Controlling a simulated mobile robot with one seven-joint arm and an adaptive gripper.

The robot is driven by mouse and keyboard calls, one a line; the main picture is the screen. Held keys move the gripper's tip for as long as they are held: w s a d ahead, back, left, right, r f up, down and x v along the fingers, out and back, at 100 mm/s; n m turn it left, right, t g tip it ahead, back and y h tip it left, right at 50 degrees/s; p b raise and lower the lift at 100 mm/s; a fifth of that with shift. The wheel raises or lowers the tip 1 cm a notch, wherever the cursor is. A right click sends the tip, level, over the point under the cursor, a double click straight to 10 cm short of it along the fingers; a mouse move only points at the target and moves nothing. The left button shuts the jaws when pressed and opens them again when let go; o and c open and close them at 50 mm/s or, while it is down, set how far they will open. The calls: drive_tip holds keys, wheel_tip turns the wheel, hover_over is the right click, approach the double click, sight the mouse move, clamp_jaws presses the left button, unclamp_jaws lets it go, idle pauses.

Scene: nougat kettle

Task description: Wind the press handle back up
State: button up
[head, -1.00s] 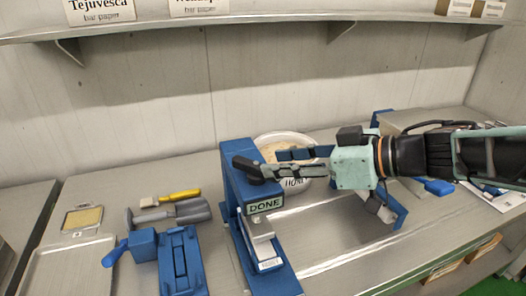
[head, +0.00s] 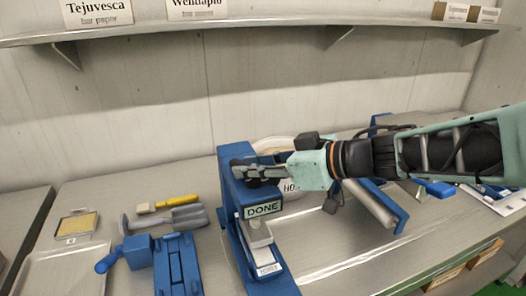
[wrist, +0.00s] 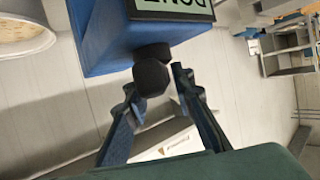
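The blue press (head: 236,197) stands on the bench with a "DONE" sign (head: 262,209) on its front. A white bar-like piece (head: 258,236) sits under its head. My gripper (head: 243,172) is at the top of the press, over the dark handle, which it mostly hides in the head view. In the wrist view, the black handle knob (wrist: 151,76) lies between my two fingertips (wrist: 154,80). The fingers are apart, with a thin gap at the right finger. I cannot tell whether the left finger touches the knob.
A white tub (head: 292,196) stands behind my gripper. Left of the press are a blue clamp-like device (head: 177,262), a grey scoop (head: 175,219), a yellow-handled tool (head: 176,202) and a pale tray (head: 65,270). A shelf (head: 260,25) runs above. Bench front is fairly clear.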

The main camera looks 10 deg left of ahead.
clamp_jaws()
